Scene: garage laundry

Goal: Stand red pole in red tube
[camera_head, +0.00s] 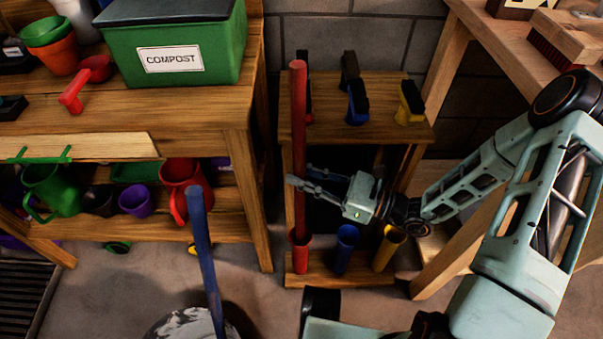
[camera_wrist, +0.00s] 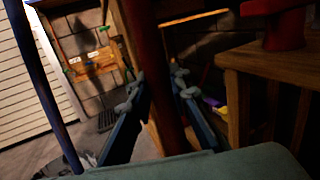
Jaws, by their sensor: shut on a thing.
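The red pole (camera_head: 298,130) stands upright at the left side of a small wooden rack. My gripper (camera_head: 299,180) is shut on it around mid-height, coming in from the right. In the wrist view the red pole (camera_wrist: 160,75) runs between the two fingers of my gripper (camera_wrist: 158,97). The red tube (camera_head: 301,258) stands on the rack's low shelf, at the left end of its row. The pole's lower end meets the tube's mouth and appears to be inside it. How deep it sits, and whether it touches the bottom, is hidden.
A blue tube (camera_head: 344,252) and a yellow tube (camera_head: 387,252) stand right of the red tube. A blue pole (camera_head: 205,250) leans from a bucket in front. A workbench with a green compost bin (camera_head: 172,48) is left; another wooden table (camera_head: 470,40) is right.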

